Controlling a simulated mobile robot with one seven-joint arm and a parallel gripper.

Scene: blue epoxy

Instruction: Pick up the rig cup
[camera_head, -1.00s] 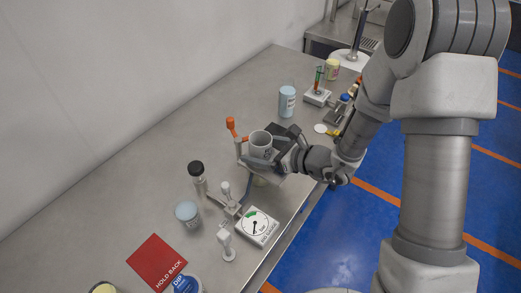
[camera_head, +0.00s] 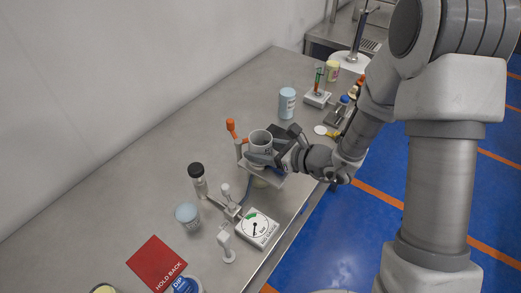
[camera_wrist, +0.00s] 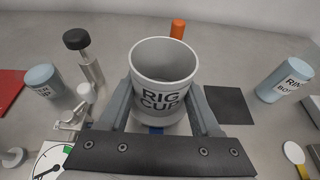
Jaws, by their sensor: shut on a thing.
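The rig cup (camera_head: 260,141) is a light grey open cup. It stands upright between the fingers of my gripper (camera_head: 262,157). In the wrist view the rig cup (camera_wrist: 163,84) shows its dark "RIG CUP" lettering facing me, with one finger of my gripper (camera_wrist: 162,112) on each side. The gripper is shut on the cup.
An orange-topped post (camera_head: 231,127) stands close behind the cup. A black-capped cylinder (camera_head: 198,181), a dial gauge (camera_head: 257,229) and a light blue jar (camera_head: 188,216) are nearer on the bench.

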